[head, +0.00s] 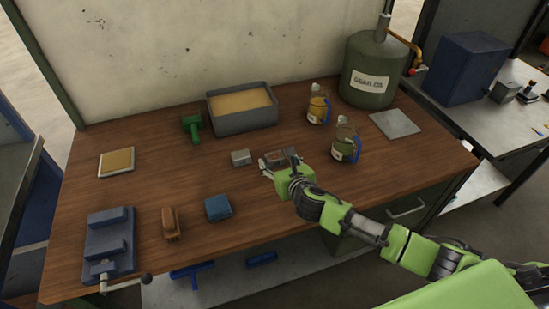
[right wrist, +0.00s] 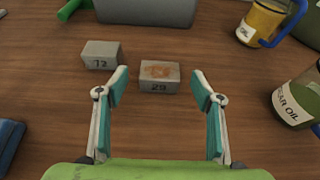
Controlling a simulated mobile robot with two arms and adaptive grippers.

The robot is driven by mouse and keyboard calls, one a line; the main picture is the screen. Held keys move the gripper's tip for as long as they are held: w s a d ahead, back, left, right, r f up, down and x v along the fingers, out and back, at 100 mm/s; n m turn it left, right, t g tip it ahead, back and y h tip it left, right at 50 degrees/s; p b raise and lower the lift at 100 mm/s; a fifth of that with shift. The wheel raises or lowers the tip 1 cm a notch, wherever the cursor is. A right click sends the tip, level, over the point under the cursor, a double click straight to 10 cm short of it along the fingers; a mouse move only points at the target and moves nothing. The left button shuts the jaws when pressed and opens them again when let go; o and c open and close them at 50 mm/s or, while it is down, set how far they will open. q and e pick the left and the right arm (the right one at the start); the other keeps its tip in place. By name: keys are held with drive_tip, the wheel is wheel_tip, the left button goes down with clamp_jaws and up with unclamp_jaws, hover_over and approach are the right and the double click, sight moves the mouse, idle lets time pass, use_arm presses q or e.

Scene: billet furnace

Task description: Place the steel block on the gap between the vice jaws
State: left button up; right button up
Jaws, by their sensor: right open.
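Two small steel blocks lie on the wooden bench. One is plain grey (head: 241,157); in the right wrist view it (right wrist: 101,54) bears a number that looks like 72. The other (right wrist: 160,76) has a rusty orange patch on top and the number 29. My right gripper (right wrist: 160,92) is open, its fingertips to either side of the rusty block's near side, with bench showing between fingers and block. In the head view my right gripper (head: 281,167) partly hides that block. The blue vice (head: 110,243) stands at the bench's front left, its handle toward the front edge. My left gripper is not in view.
A brown brush-like item (head: 171,223) and a blue block-shaped item (head: 218,208) lie between vice and blocks.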

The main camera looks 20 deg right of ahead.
drive_tip(key=shift+x, duration=1.3)
drive_tip(key=c, duration=1.6)
drive_tip(key=shift+r, duration=0.1)
clamp_jaws()
drive_tip(key=shift+r, duration=0.1)
